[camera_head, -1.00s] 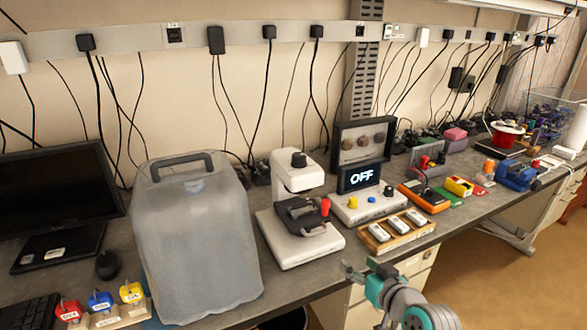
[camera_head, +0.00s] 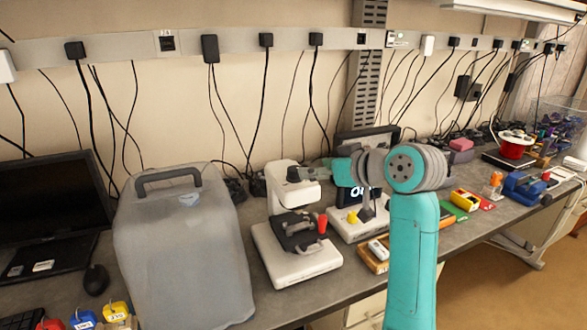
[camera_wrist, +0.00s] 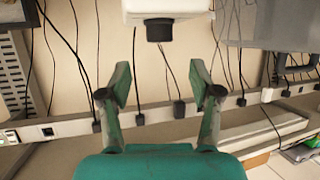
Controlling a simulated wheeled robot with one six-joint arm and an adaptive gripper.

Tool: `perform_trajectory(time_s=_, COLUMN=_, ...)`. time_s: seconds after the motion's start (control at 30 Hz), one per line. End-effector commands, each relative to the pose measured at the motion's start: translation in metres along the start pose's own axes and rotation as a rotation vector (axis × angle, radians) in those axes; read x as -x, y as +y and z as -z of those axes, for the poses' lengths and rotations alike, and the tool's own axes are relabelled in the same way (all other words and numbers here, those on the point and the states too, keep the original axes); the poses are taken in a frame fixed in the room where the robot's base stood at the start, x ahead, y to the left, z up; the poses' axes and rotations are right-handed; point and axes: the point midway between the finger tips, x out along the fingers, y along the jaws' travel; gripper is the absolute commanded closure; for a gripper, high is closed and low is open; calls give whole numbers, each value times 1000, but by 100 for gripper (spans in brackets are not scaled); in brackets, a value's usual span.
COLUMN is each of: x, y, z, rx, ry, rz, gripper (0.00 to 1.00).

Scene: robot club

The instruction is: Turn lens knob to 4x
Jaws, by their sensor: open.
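A white microscope-like device (camera_head: 300,190) stands on the bench in the head view. The knob also shows in the wrist view (camera_wrist: 158,30), on the white head at the top edge. My gripper (camera_head: 312,172) is at the knob's height on its right. In the wrist view my gripper (camera_wrist: 160,74) is open, with nothing between its fingers; the knob lies beyond the fingertips, roughly centred between them. No magnification marks can be read.
A black clamp with a red knob (camera_head: 322,223) lies on the device's base. A wooden tray (camera_head: 372,262) is to the right.

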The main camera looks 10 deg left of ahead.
Motion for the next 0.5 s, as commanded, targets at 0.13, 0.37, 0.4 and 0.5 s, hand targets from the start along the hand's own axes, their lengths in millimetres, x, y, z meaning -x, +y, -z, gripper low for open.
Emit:
perform_trajectory(time_s=0.13, x=-26, y=-1, z=0, rx=0, ry=-2, rz=2, gripper=36)
perform_trajectory(time_s=0.37, x=-66, y=-1, z=-1, rx=0, ry=-2, rz=1, gripper=36)
perform_trajectory(time_s=0.4, x=-71, y=0, z=-1, rx=-1, ry=-2, rz=0, gripper=36)
perform_trajectory(time_s=0.5, x=-83, y=0, z=0, rx=-1, ry=-1, rz=1, gripper=36)
